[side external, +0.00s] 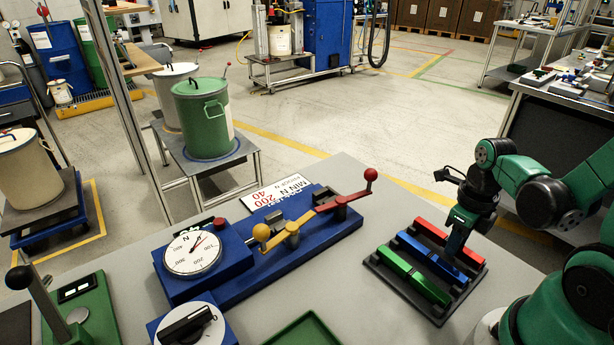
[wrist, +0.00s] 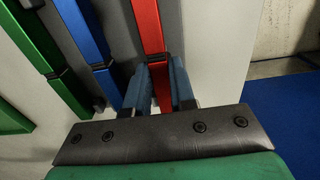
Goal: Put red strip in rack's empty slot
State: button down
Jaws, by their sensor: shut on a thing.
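The red strip (side external: 431,230) lies along the far right side of the dark rack (side external: 438,319) in the side view. My gripper (side external: 456,246) points down over it and hides part of it. In the wrist view the red strip (wrist: 147,28) runs between the two blue-grey fingers of my gripper (wrist: 161,92), which is shut on it near its end. The blue strip (side external: 432,257) and green strip (side external: 413,275) lie beside it in the rack. I cannot tell whether the red strip is fully seated or slightly raised.
A blue fixture with a dial (side external: 193,253) and a yellow-and-red lever (side external: 315,211) stands left of the rack. A green tray (side external: 304,332) is at the front edge of the view. The grey tabletop (side external: 352,270) is clear between the fixture and rack.

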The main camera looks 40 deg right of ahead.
jog(key=shift+f, duration=0.1)
dwell(0.6)
jog(key=shift+c, duration=1.7)
grip_release()
jog(key=shift+r, duration=4)
